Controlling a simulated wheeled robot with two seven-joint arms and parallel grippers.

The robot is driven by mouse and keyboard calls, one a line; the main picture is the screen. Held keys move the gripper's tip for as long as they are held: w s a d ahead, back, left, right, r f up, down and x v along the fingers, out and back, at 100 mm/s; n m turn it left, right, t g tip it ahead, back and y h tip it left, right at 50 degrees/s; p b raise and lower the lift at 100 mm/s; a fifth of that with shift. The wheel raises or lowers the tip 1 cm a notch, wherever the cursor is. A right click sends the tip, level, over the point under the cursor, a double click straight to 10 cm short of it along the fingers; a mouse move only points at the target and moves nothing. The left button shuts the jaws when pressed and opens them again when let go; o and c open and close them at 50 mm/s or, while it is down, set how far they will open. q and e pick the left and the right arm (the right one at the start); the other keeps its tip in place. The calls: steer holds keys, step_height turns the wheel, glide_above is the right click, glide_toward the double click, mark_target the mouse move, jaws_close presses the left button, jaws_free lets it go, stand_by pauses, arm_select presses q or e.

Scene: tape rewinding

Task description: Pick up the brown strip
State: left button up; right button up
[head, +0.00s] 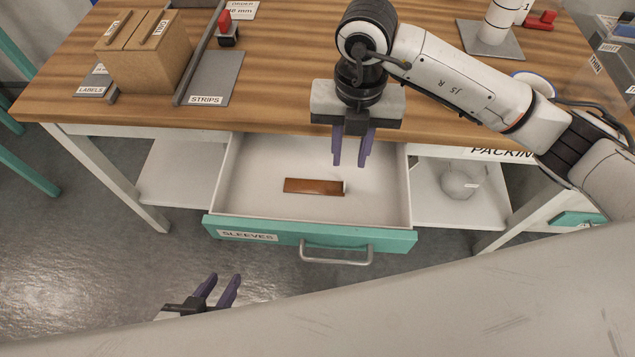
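The brown strip (313,186) lies flat inside the open drawer labelled SLEEVES (265,212), near the middle of its floor. My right gripper (348,165) hangs over the drawer with its purple fingers pointing down. It is above and slightly right of the strip, apart from it. Its fingers are parted with nothing visible between them. My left gripper (221,284) is low in the picture, in front of the drawer and over the floor. Its two purple fingers are apart and empty.
The wooden table top (285,80) is behind the drawer. A cardboard box (147,52), a STRIPS plate (212,80) and a white roll on a stand (497,22) are on it. The drawer handle (337,259) sticks out at the front. A round object (459,184) sits on the shelf at right.

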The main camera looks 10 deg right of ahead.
mark_target(345, 183)
steer(key=f, duration=0.8)
steer(key=shift+s+a, duration=0.15)
steer(key=shift+s, duration=0.15)
jaws_close()
